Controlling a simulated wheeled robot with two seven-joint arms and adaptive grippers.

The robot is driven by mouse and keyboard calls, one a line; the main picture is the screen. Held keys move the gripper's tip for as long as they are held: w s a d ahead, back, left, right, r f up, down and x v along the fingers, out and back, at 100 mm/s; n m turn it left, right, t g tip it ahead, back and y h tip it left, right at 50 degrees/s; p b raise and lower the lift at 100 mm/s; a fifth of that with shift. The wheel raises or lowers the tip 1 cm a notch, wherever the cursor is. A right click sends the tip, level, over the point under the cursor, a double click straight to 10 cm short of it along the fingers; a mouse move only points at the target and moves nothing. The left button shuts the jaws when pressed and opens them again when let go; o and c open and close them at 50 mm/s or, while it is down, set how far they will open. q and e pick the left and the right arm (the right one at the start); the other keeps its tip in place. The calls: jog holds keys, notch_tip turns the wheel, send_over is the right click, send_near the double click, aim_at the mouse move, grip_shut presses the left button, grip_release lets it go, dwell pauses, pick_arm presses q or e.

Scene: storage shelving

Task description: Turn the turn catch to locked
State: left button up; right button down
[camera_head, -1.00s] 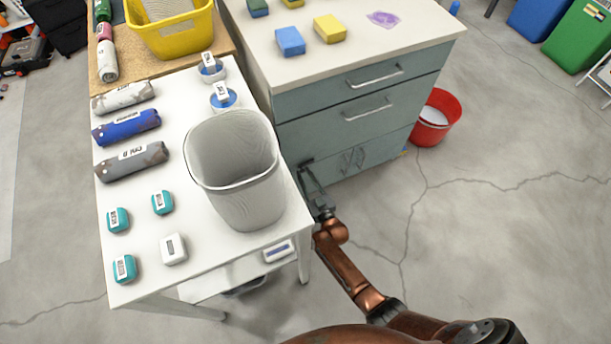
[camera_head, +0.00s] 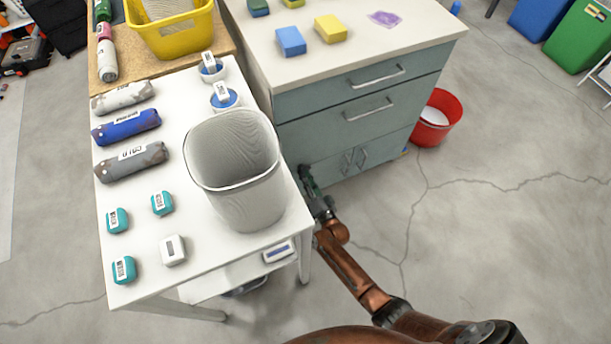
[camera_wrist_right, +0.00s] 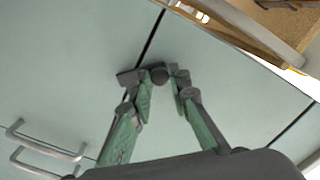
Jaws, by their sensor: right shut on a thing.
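The turn catch (camera_wrist_right: 159,75) is a small dark grey piece on the pale blue-green cabinet front, at the door seam in the right wrist view. My right gripper (camera_wrist_right: 162,86) has its green fingers on both sides of it, shut on it. The fingertips hide part of the catch, so its exact angle is hard to tell. In the head view my right gripper (camera_head: 308,184) is at the lower left of the cabinet front, beside the white table. The catch is too small and covered to make out there. My left gripper is not in view.
The white table (camera_head: 195,262), with a grey bin (camera_head: 250,203) near its edge, stands close left of my right forearm. Two door handles (camera_head: 354,161) are right of the gripper. A red bucket (camera_head: 440,118) stands on the floor further right. The floor right of my arm is clear.

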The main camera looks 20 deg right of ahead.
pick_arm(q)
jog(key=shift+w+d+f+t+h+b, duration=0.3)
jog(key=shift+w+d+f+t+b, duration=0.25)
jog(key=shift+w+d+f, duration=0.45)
pick_arm(e)
jog(key=m, duration=0.7)
jog(key=shift+f+m, duration=0.1)
jog(key=shift+m, duration=0.3)
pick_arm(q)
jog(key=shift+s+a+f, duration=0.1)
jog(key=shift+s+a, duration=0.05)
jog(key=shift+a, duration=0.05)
pick_arm(e)
jog(key=shift+m, duration=0.3)
jog(key=c, duration=1.9)
grip_release()
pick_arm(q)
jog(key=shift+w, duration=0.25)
pick_arm(e)
jog(key=shift+o, duration=0.4)
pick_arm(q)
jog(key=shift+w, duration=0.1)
